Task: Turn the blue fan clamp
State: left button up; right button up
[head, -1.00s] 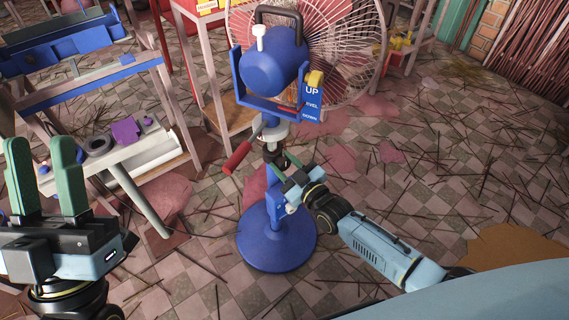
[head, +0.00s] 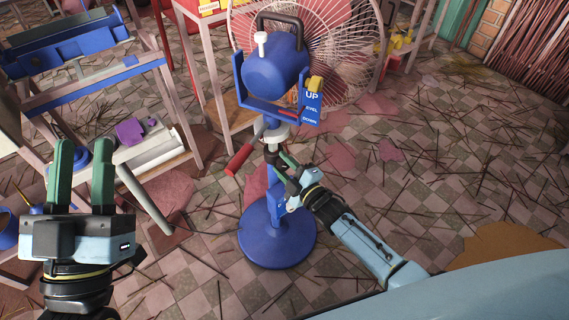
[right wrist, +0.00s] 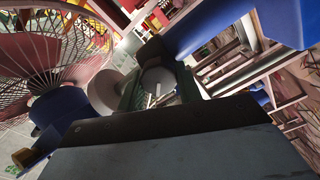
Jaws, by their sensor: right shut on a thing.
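The blue fan (head: 275,75) stands on a blue pole with a round base (head: 277,238). Its clamp, below the fan head, has a white collar (head: 276,133), a dark part under it and a lever with a red grip (head: 240,158) pointing down-left. My right gripper (head: 284,163) is shut at the pole, on the dark part of the clamp. The right wrist view shows a dark round knob (right wrist: 157,79) between its green fingers; the exact contact is partly hidden. My left gripper (head: 82,178) is open and empty, fingers up, at the left, away from the fan.
A wooden shelf stand is behind the fan. The tiled floor at right is open, strewn with thin sticks.

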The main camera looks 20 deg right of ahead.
jog(key=n, duration=0.4)
jog(key=shift+f+n+b, duration=0.15)
jog(key=shift+n+b, duration=0.15)
jog(key=shift+n, duration=0.1)
jog(key=n, duration=0.2)
jog(key=shift+f+n+b, duration=0.1)
jog(key=shift+n+b, duration=0.2)
jog(key=shift+b, duration=0.1)
pick_arm(q)
jog(key=shift+s+a+r+t+h+b, duration=0.25)
jog(key=shift+s+r+t, duration=0.2)
jog(key=shift+s+t, duration=0.3)
jog(key=shift+s+a+r+t+h+b, duration=0.2)
jog(key=shift+s+r+t, duration=0.25)
jog(key=shift+t, duration=0.5)
pick_arm(e)
jog(key=shift+n, duration=1.5)
pick_arm(q)
jog(key=shift+s, duration=0.2)
pick_arm(e)
jog(key=o, duration=1)
jog(key=shift+s, duration=0.1)
